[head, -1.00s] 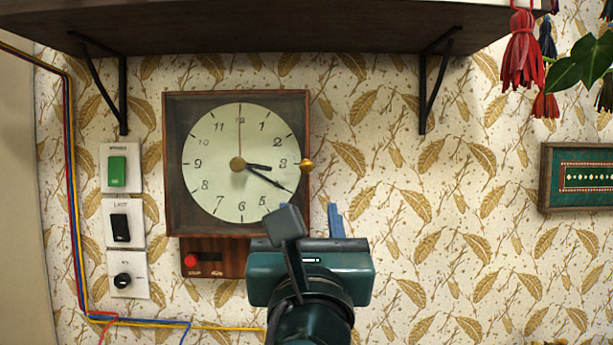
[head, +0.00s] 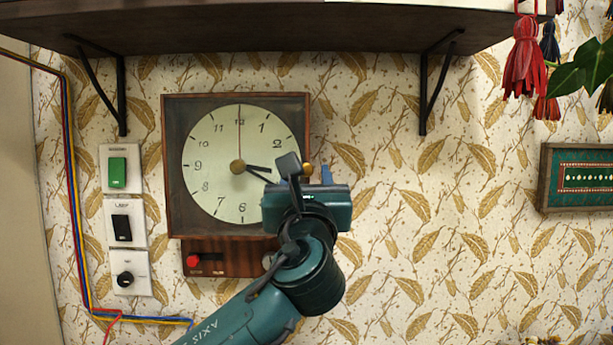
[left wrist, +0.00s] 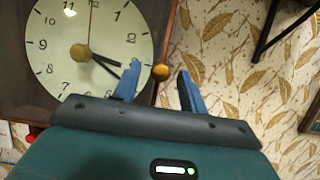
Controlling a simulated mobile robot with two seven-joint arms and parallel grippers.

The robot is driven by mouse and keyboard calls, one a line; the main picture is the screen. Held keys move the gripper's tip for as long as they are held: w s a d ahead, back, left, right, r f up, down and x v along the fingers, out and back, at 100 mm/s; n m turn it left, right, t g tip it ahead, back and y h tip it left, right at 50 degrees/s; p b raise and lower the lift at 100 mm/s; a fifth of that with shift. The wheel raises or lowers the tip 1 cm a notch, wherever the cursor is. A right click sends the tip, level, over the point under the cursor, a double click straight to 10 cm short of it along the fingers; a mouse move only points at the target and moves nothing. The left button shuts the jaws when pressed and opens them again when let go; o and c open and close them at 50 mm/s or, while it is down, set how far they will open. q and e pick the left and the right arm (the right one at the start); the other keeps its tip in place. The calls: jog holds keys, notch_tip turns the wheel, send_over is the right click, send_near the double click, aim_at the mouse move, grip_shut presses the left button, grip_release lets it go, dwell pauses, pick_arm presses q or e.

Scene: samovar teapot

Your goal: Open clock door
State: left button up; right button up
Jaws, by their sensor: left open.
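The wall clock (head: 176,160) has a square brown wooden frame and a pale round dial, and its door looks shut. A small brass knob (head: 308,170) sits on the right side of the door, partly hidden by my left gripper (head: 310,174) in the head view. In the left wrist view the knob (left wrist: 161,72) shows clearly between the two blue fingers of my left gripper (left wrist: 158,84), nearer the left finger. The fingers are apart and empty, and I cannot tell whether either touches the knob. The clock (left wrist: 20,65) fills the left of that view. My right gripper is not in view.
A dark shelf (head: 240,30) on black brackets (head: 428,95) overhangs the clock. Wall switches (head: 121,221) and coloured cables (head: 72,200) are to the left. A red button panel (head: 222,258) is below the clock. The wall right of the clock is mostly free, up to a framed picture (head: 578,178).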

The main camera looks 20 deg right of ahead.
pick_arm(q)
grip_shut()
dwell(0.3)
jog(key=shift+s+a, duration=0.1)
